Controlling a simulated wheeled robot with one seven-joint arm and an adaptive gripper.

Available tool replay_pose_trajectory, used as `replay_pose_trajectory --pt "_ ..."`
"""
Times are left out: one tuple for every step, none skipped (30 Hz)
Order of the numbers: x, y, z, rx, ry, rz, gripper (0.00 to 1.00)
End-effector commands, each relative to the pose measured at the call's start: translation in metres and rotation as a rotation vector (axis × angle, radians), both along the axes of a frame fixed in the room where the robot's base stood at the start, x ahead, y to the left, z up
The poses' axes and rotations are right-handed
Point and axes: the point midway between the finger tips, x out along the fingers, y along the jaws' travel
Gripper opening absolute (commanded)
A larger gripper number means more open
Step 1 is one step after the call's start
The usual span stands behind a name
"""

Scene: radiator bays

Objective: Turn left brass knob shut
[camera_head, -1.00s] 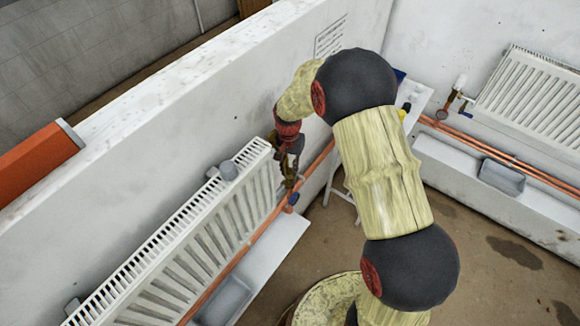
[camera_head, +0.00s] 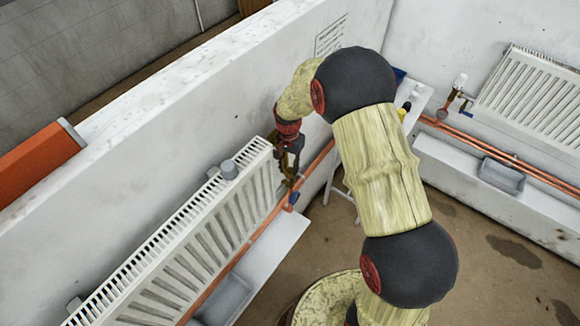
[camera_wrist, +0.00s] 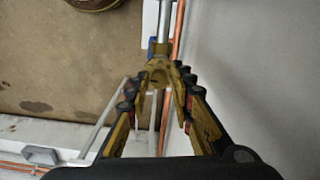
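My gripper (camera_head: 288,180) reaches down at the right end of the left radiator (camera_head: 205,238), beside the wall. In the wrist view its two yellow fingers (camera_wrist: 160,78) point away from the camera and come close together at the tips. A brass-coloured fitting (camera_wrist: 158,49), which looks like the left valve with its knob, lies at and between the fingertips. Its edges merge with the fingers, so I cannot tell whether they touch or grip it. In the head view my gripper hides most of the knob. A blue part (camera_head: 294,198) shows just below the fingertips.
Copper pipes (camera_head: 258,236) run along the wall below the left radiator. A second radiator (camera_head: 535,98) with its own valve (camera_head: 452,97) hangs at the right. A grey tray (camera_head: 501,177) sits on the right ledge. Brown floor lies open between.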

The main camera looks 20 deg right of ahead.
Motion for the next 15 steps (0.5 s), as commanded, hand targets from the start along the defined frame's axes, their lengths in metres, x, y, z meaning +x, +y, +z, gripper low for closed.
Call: replay_pose_trajectory --pt "-0.0002 -0.0001 -0.0001 0.0 0.0 0.0 0.28" --pt "-0.0003 -0.0001 -0.0002 -0.001 0.001 0.0 0.3" --pt "-0.0004 -0.0002 -0.0003 -0.001 0.001 0.0 0.32" --pt "-0.0004 -0.0003 -0.0003 -0.001 0.001 0.0 0.34" --pt "-0.0004 -0.0003 -0.0003 0.0 0.001 0.0 0.35" --pt "-0.0006 -0.0003 -0.0004 0.0 0.001 0.0 0.35" --pt "-0.0006 -0.0003 -0.0004 0.0 0.001 0.001 0.35" --pt "-0.0006 -0.0004 -0.0004 0.0 0.001 0.001 0.35" --pt "-0.0006 -0.0004 -0.0004 0.0 0.001 0.001 0.35" --pt "-0.0006 -0.0004 -0.0005 0.0 0.001 0.001 0.35" --pt "-0.0007 -0.0004 -0.0005 0.0 0.001 0.001 0.35" --pt "-0.0007 -0.0004 -0.0005 -0.001 0.002 0.001 0.35" --pt "-0.0007 -0.0004 -0.0005 -0.001 0.002 0.002 0.35" --pt "-0.0007 -0.0004 -0.0005 -0.001 0.002 0.004 0.35" --pt "-0.0007 -0.0004 -0.0006 -0.001 0.002 0.011 0.35"
